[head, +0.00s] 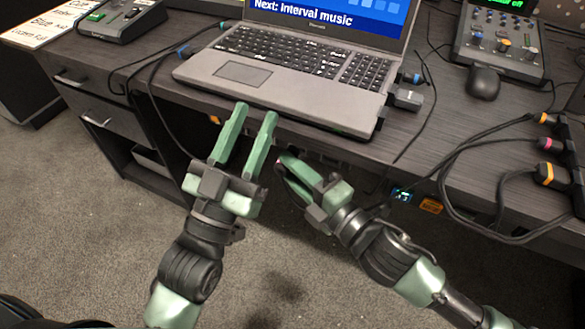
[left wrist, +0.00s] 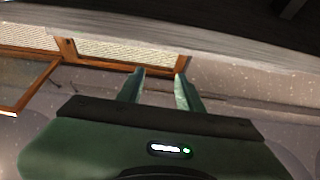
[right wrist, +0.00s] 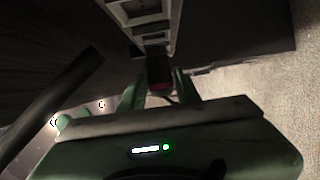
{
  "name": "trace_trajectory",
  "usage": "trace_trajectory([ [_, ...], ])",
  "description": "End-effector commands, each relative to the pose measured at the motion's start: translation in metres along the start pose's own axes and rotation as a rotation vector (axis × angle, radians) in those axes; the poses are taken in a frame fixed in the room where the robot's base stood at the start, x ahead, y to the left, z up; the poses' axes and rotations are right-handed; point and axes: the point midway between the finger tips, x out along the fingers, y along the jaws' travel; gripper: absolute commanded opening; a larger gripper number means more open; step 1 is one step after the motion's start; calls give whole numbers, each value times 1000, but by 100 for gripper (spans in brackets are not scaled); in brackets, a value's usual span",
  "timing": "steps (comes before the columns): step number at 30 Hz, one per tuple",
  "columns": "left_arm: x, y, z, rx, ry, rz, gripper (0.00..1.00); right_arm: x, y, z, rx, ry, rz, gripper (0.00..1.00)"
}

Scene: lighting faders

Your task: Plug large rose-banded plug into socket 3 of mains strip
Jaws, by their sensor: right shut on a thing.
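My right gripper (head: 287,168) is shut in front of and below the desk's front edge. In the right wrist view its fingers (right wrist: 158,88) close on a dark plug (right wrist: 158,70) with a reddish-rose band. The plug is mostly hidden in the head view. A pale strip with square socket recesses (right wrist: 150,18), which looks like the mains strip, runs away just beyond the plug. I cannot tell whether the plug touches it, or which socket is number 3. My left gripper (head: 255,112) is open and empty by the desk edge, below the laptop; its fingers (left wrist: 160,74) stand apart.
A laptop (head: 240,78) stands on the dark desk (head: 440,125). Black cables and several colour-banded plugs (head: 548,143) are at the right. A mouse (head: 483,83) and fader consoles (head: 500,45) stand behind. Drawers (head: 95,115) are under the desk at left. Carpet in front is clear.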

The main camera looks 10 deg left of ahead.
Motion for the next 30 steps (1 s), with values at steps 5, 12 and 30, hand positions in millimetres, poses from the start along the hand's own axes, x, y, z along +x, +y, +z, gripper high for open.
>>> trace_trajectory([
  [5, 0, 0, 3, 0, -17, -1, 36, 0, 0, 0, 0, -1, 1, 0],
  [12, 0, -1, 8, 2, -45, -2, 36, -1, 1, 0, -1, -3, 1, 0],
  [30, -2, -3, 20, 5, -111, -7, 36, -2, 1, 1, -1, -7, 1, 0],
])
